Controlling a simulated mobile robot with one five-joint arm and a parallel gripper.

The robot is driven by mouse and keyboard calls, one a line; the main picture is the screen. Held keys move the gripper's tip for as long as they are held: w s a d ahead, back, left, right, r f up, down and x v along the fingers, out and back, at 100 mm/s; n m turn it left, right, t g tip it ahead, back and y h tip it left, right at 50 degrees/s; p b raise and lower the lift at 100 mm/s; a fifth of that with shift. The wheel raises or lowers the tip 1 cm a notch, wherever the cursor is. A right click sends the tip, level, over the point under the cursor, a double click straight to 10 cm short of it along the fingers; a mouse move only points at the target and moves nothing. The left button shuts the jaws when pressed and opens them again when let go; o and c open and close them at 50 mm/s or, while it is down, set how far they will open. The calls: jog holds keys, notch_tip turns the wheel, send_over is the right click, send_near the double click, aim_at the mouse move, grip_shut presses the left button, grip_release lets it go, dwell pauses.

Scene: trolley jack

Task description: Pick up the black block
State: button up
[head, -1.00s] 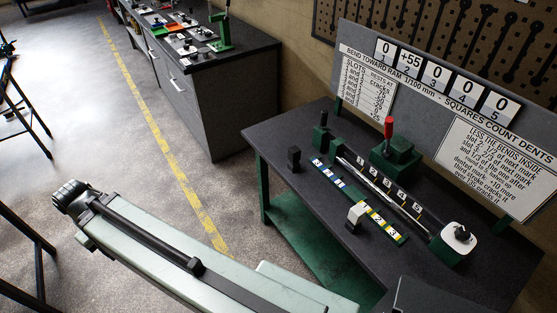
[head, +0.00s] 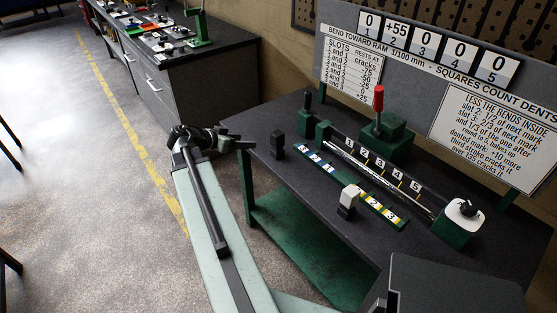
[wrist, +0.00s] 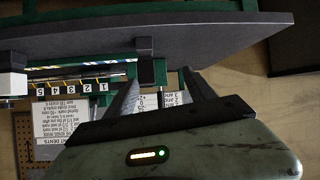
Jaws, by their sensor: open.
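The black block (head: 277,145) stands upright on the dark workbench near its left edge in the head view. In the wrist view, which looks upside down, the black block (wrist: 144,47) shows beyond the fingertips, between their lines. My gripper (head: 240,139) is open and empty, to the left of the block and apart from it. Its two spread fingers also show in the wrist view (wrist: 163,85).
A grey cabinet (head: 205,90) stands at the back left.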

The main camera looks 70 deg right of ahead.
aim_at(274, 135)
jog(key=s+d, duration=0.1)
jog(key=s, duration=0.1)
jog(key=s+d+m+g, duration=0.1)
jog(key=s, duration=0.1)
jog(key=s+d+m, duration=0.1)
jog(key=d, duration=0.1)
jog(key=shift+s+d+r+g+h+b, duration=0.1)
jog(key=shift+s+r+g+h+b, duration=0.2)
jog(key=shift+s+r+h+b, duration=0.1)
jog(key=b+x, duration=0.3)
jog(key=x, duration=0.5)
grip_shut()
